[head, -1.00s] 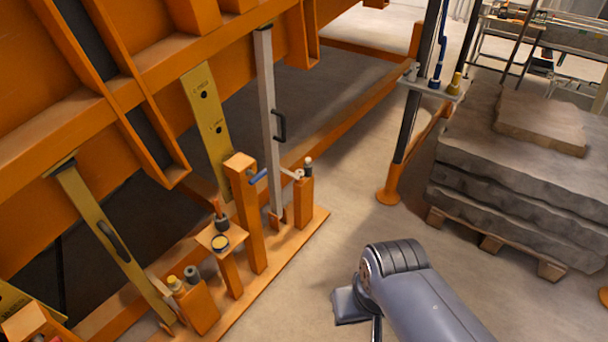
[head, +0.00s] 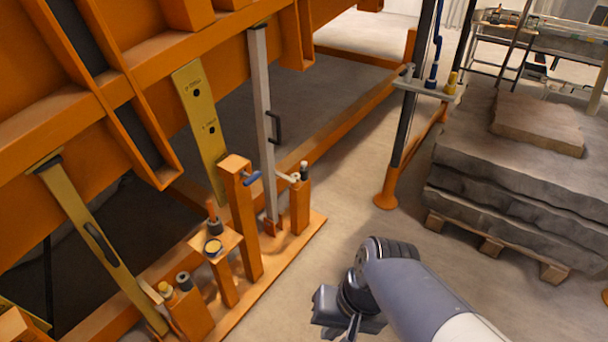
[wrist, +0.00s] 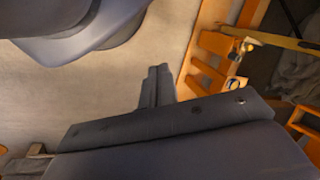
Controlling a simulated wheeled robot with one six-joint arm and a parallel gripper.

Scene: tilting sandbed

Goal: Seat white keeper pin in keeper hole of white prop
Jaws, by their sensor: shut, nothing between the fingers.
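The white prop (head: 264,130) stands nearly upright between the orange frame above and the orange base rail, with a black handle on its side. A short orange post (head: 301,205) stands just right of its foot. A small pale pin-like piece with a dark top (head: 304,170) stands on this post, and a white arm (head: 287,178) reaches toward the prop. I cannot tell which is the keeper pin, and the keeper hole is too small to make out. My gripper (wrist: 157,85) is shut and empty over bare floor; in the head view its fingers are unclear, low, right of the rail.
A yellow prop (head: 105,245) leans at left, and a yellow plate (head: 202,125) hangs beside the white prop. A taller orange post (head: 240,220) has a blue handle. A stone stack (head: 500,170) on a pallet stands right. The floor between is clear.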

